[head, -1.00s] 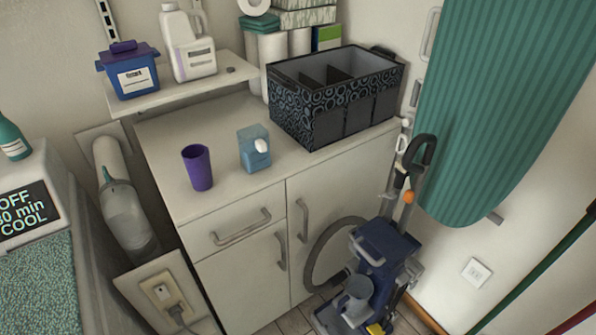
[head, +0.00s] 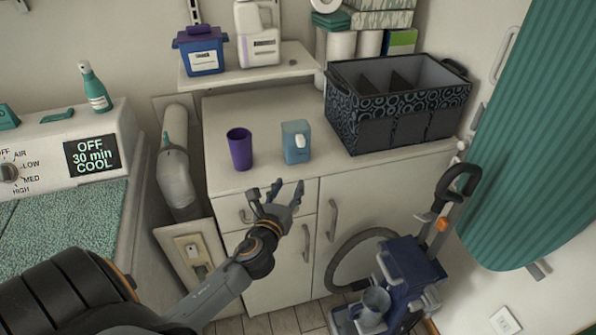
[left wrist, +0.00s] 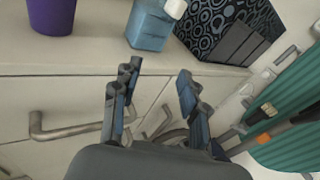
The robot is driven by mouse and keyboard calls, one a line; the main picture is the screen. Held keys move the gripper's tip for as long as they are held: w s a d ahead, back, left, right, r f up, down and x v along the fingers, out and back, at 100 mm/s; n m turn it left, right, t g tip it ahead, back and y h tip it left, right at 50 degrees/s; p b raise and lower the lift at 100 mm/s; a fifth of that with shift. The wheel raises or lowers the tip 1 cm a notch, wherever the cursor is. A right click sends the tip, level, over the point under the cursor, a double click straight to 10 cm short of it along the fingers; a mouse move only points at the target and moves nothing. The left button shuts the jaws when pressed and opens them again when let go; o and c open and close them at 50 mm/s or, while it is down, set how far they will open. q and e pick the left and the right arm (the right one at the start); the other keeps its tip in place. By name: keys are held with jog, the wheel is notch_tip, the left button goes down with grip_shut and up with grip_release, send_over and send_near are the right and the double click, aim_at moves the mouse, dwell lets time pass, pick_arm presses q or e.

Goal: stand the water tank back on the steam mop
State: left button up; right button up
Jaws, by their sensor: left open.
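The water tank (head: 296,141) is a small translucent blue block with a white cap, upright on the cabinet top. It also shows in the left wrist view (left wrist: 149,27), at the top. The steam mop (head: 406,268) is a dark blue machine with a black looped handle, standing on the floor at the right of the cabinet. My left gripper (head: 277,187) is open and empty in front of the cabinet's edge, apart from the tank; its fingers also show in the left wrist view (left wrist: 158,74). My right gripper is not in view.
A purple cup (head: 240,148) stands left of the tank. A black patterned organizer (head: 376,130) stands right of it on the cabinet top (head: 262,108). A shelf (head: 250,72) with a blue tub (head: 201,52) and white jug (head: 258,35) is behind. A teal ironing board (head: 520,150) hangs at right.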

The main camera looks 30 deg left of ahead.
pick_arm(q)
jog(key=m+t, duration=0.1)
send_near(299, 145)
jog(key=s, duration=0.2)
jog(key=w, duration=0.1)
jog(key=shift+m, duration=0.3)
jog(key=b+x, duration=0.1)
jog(key=x, duration=0.9)
jog(key=shift+d, duration=0.2)
jog(key=shift+x, duration=0.8)
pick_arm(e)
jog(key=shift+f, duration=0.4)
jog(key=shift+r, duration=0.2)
